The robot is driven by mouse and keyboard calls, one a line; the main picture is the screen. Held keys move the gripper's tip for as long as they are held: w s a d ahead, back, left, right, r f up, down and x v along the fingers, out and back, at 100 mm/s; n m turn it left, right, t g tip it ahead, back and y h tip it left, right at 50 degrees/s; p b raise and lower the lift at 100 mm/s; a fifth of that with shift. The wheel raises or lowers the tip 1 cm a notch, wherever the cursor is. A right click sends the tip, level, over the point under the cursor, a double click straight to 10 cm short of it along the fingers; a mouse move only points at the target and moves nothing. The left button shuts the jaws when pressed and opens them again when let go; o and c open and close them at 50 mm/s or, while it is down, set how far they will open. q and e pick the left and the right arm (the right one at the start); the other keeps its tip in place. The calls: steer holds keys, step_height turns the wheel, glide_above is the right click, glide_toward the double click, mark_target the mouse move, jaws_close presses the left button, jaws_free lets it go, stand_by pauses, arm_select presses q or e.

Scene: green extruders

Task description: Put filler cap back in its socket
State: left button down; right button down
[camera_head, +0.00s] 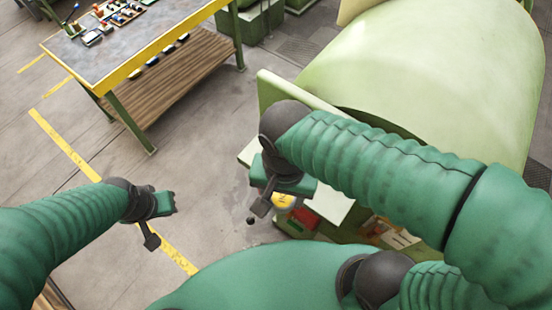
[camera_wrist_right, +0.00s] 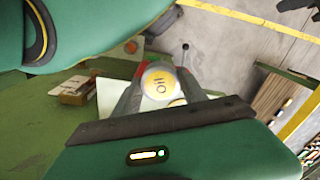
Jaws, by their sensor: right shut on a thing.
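The filler cap (camera_wrist_right: 160,80) is a round, yellow and silver cap with "OIL" lettering. It also shows in the head view (camera_head: 284,200), beside my right gripper's fingers. My right gripper (camera_head: 272,197) is shut on the cap, with one grey finger on each side in the right wrist view (camera_wrist_right: 160,88). A pale round edge (camera_wrist_right: 179,103) shows just behind the cap; I cannot tell whether it is the socket. The cap and fingers hide what lies under them. My left gripper (camera_head: 165,204) is at the left over the floor, away from the cap; its jaws are unclear.
A large pale green machine (camera_head: 430,75) fills the upper right. A pale plate (camera_head: 328,205) and a red item (camera_head: 306,217) lie below my right arm. A workbench (camera_head: 150,45) with tools stands at the upper left. Floor between bench and machine is clear.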

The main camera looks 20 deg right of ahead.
steer(key=w+d+p, duration=0.1)
steer(key=w, duration=0.3)
steer(key=w+d+p, duration=0.1)
steer(key=w, duration=0.2)
steer(key=w+d+p, duration=0.1)
steer(key=w, duration=0.3)
steer(key=shift+w+d+f+p, duration=0.2)
steer(key=shift+w+p, duration=0.1)
steer(key=shift+p, duration=0.05)
step_height(320, 180, down, 4)
steer(key=shift+w+a+r+p, duration=0.1)
steer(key=shift+r+p, duration=0.15)
steer(key=shift+p, duration=0.55)
steer(key=shift+f, duration=0.2)
steer(key=c, duration=0.6)
jaws_free()
steer(key=shift+c, duration=0.2)
